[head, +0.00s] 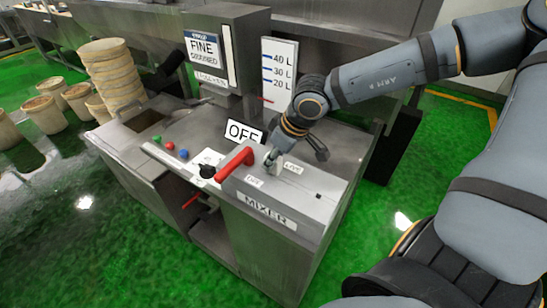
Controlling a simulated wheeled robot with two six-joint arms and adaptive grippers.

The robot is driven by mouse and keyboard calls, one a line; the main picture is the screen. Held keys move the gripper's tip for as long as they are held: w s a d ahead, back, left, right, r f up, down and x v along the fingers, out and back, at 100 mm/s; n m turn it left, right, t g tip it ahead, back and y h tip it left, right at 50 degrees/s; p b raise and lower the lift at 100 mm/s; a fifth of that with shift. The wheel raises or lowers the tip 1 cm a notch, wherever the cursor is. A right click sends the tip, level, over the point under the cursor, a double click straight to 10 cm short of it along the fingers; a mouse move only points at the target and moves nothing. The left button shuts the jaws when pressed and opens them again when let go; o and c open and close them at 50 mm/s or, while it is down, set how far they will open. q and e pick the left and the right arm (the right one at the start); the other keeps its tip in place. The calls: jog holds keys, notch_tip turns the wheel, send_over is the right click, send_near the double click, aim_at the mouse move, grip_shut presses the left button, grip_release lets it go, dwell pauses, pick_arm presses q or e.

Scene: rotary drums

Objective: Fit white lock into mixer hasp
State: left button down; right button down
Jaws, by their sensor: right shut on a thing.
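My right gripper (270,158) reaches down over the top of the steel mixer cabinet (318,192), just right of a red lever handle (236,162). It is shut on a small pale piece at its fingertips, which looks like the white lock (277,168); the fingers hide most of it. The lock is close above or touching the cabinet top; I cannot tell which. I cannot make out the hasp clearly near the handle. A MIXER label (269,212) is on the cabinet's front edge. My left gripper is not in view.
Coloured buttons (170,147) are on the panel to the left. A level gauge board (279,75) and a FINE sign (204,48) rise behind. Stacked pale drums (108,75) stand on the green floor at the left.

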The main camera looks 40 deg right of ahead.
jog(key=shift+f+b, duration=0.6)
jog(key=shift+f, duration=0.15)
jog(key=c, duration=1)
grip_release()
jog(key=shift+r, duration=0.1)
